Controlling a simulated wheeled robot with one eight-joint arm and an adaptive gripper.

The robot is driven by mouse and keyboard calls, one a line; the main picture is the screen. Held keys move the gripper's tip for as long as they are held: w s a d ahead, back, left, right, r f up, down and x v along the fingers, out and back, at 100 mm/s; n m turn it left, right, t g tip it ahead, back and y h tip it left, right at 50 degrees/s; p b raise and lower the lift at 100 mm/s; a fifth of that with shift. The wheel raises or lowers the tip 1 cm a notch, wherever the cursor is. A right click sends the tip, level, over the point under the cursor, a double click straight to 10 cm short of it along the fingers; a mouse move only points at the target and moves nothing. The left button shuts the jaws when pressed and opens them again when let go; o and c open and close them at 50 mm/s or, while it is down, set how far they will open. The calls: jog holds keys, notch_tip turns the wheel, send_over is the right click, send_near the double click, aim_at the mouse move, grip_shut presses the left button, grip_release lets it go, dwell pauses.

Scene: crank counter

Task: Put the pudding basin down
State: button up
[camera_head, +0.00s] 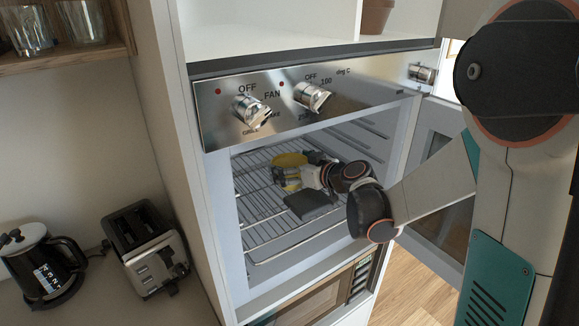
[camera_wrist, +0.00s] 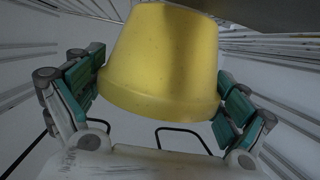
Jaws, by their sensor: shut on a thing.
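The pudding basin (camera_wrist: 160,60) is yellow and fills the middle of the wrist view, between the two teal finger pads. In the head view the basin (camera_head: 289,160) shows as a small yellow shape inside the open oven, partly covered by my gripper. My gripper (camera_wrist: 160,92) is shut on the basin, with a finger against each side. In the head view my gripper (camera_head: 290,177) reaches into the oven above the wire rack (camera_head: 262,232). I cannot tell whether the basin touches the rack.
The oven's control panel (camera_head: 300,95) with two knobs runs above the opening. The oven door (camera_head: 440,170) stands open at the right. Side rails (camera_wrist: 25,50) line the cavity walls. A toaster (camera_head: 145,250) and a black kettle (camera_head: 42,265) stand on the counter at left.

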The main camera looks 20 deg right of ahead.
jog(key=o, duration=1)
jog(key=shift+w+a+f, duration=0.1)
jog(key=shift+a+f, duration=0.05)
jog(key=shift+c, duration=0.2)
jog(key=shift+r, duration=0.2)
jog(key=p+v, duration=0.2)
jog(key=v, duration=1)
